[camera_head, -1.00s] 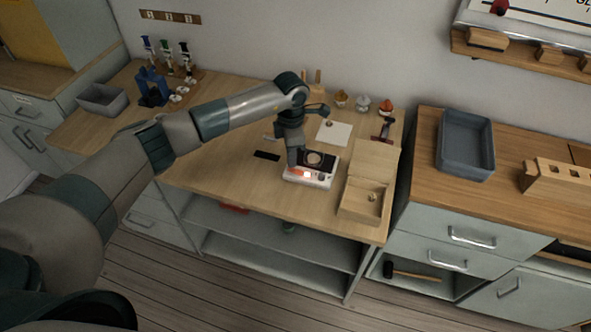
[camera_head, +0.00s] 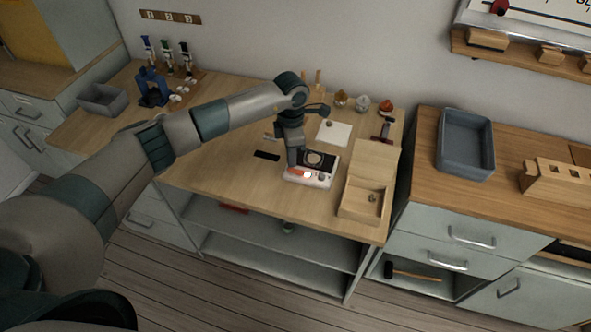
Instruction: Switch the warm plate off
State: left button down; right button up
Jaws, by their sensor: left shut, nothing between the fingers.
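The warm plate (camera_head: 323,177) is a small white unit with a dark top and a round disc, near the front of the wooden table. A bright reddish-white glow shows on its front face. My left gripper (camera_head: 294,164) points down at the left part of the warm plate. It is shut and empty. Its fingertips are small here, and I cannot tell whether they touch the plate. My right gripper is not in view.
An open wooden box (camera_head: 362,202) stands just right of the plate. A white sheet (camera_head: 340,134) lies behind it, and a black strip (camera_head: 266,155) lies to its left. Several small pots line the back. The front left tabletop is clear.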

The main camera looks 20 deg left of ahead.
aim_at(292, 170)
pick_arm(q)
jog(key=shift+f+b, duration=1)
jog(key=shift+f, duration=0.1)
dwell(1.0)
jog(key=shift+r, duration=0.15)
notch_tip(292, 170, up, 7)
jog(key=p, duration=0.3)
dwell(0.6)
jog(key=shift+d, duration=0.1)
dwell(0.4)
